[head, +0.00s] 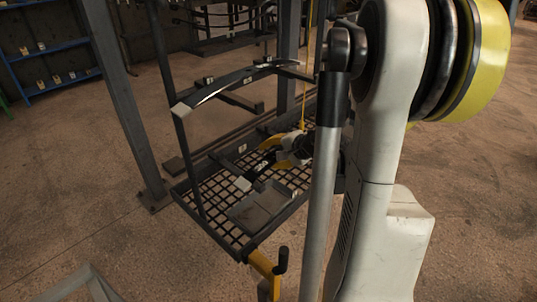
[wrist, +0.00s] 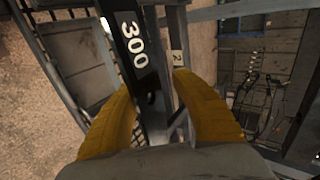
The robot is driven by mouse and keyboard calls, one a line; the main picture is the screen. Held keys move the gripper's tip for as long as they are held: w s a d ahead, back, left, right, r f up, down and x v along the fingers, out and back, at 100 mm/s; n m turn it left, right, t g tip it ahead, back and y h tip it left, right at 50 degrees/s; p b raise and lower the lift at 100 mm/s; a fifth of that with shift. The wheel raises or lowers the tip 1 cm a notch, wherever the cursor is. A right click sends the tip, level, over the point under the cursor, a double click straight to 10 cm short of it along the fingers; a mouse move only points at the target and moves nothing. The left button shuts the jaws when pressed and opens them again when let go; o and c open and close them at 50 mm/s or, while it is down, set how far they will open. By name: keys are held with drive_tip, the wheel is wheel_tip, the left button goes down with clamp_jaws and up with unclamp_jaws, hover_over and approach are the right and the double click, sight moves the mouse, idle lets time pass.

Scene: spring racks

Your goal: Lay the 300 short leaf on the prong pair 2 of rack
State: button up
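The 300 short leaf (wrist: 133,45) is a dark strip with white "300" lettering, running between my yellow fingers in the wrist view. In the head view the dark leaf (head: 259,172) with a pale end block lies low over the rack's grid base. My gripper (wrist: 152,82) straddles it; a gap shows between leaf and right finger, so the fingers look open. My gripper (head: 291,147) is partly hidden by my arm in the head view. A "2" tag (wrist: 177,57) sits beside the leaf on the rack (head: 181,192). Contact between leaf and prongs is unclear.
A long curved leaf (head: 225,86) lies on higher prongs above. Steel posts (head: 125,100) stand at the rack's left. Open floor lies to the left.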

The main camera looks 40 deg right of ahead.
drive_tip(key=v, duration=1.2)
drive_tip(key=shift+r, duration=0.1)
